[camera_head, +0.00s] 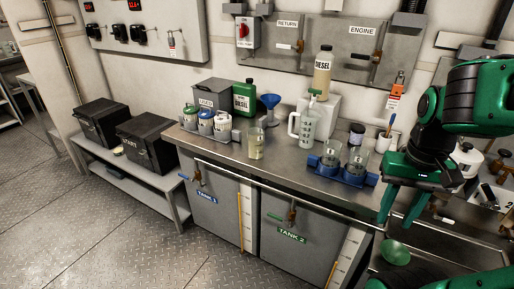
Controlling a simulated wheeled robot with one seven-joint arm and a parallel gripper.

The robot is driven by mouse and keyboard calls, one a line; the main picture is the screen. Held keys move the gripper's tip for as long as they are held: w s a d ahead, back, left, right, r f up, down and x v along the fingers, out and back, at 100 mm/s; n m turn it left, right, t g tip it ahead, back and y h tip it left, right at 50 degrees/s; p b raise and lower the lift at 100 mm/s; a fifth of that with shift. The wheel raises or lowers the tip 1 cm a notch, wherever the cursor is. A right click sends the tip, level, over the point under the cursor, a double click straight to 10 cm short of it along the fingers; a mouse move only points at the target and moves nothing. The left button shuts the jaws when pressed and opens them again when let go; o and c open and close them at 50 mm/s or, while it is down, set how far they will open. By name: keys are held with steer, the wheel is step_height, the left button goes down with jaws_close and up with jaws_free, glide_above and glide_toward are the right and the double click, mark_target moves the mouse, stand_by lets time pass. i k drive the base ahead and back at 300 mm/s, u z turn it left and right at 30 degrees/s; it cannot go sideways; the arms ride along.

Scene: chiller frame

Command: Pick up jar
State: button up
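A clear glass jar (257,143) with pale yellowish contents stands upright near the front edge of the steel counter (228,151). Two more clear glass vessels, a left one (330,152) and a right one (356,159), stand in a blue holder (331,170) further right. A small dark-lidded container (357,133) is behind them. I cannot tell which of these the task means. My gripper (395,221) is at the right, with its green fingers apart, pointing down and empty. It appears right of the blue holder and touches none of these vessels.
A white measuring jug (303,127), a blue funnel (270,102), a green diesel can (245,96) and a rack of filters (207,122) crowd the counter. A rail (272,188) runs along its front. A green bowl (395,252) lies below my gripper. The floor at left is clear.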

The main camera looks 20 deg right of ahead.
mark_target(256, 144)
steer(key=z, duration=1.55)
steer(key=k, duration=0.65)
steer(key=u, duration=0.5)
